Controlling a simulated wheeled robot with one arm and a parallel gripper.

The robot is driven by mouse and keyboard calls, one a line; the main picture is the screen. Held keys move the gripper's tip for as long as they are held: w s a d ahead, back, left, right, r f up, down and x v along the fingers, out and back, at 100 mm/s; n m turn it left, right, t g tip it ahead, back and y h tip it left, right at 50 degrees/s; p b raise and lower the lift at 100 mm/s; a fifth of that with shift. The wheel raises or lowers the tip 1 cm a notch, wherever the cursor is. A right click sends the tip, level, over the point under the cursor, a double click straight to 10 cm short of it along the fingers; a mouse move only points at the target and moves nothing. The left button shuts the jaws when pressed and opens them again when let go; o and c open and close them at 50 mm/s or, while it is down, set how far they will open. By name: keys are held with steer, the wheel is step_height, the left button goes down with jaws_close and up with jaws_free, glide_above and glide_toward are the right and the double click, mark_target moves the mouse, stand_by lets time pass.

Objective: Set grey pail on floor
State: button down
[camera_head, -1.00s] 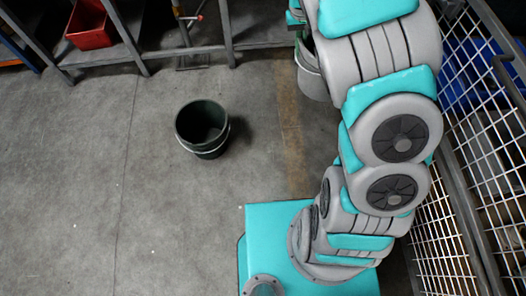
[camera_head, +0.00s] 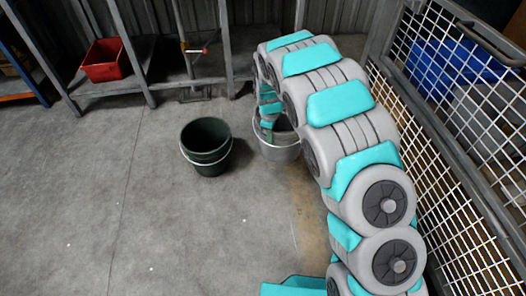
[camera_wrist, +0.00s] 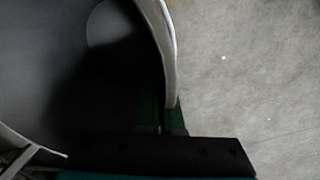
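The grey pail (camera_head: 279,153) stands upright in the head view, right of the dark green pail and close to it. My gripper (camera_head: 268,118) is at the pail's rim at its far left, partly hidden by my arm and the pail. In the wrist view the pail's pale rim (camera_wrist: 163,40) runs down between the two dark green fingers of my gripper (camera_wrist: 164,118), which look closed on it. The pail's inside is in deep shadow. Whether its base touches the floor cannot be told.
A dark green pail (camera_head: 206,147) stands on the open concrete floor. A metal rack (camera_head: 138,60) with a red bin (camera_head: 105,61) is along the back wall. A wire mesh cage (camera_head: 455,130) stands close on the right of my arm. The floor at left is clear.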

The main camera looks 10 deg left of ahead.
steer(key=a+f+n+b, duration=0.2)
steer(key=a+f, duration=0.1)
steer(key=f, duration=1.1)
steer(key=shift+b, duration=0.4)
steer(key=c, duration=1)
jaws_free()
steer(key=shift+s, duration=0.1)
step_height(320, 180, up, 8)
steer(key=shift+s+p, duration=0.3)
steer(key=shift+p, duration=0.1)
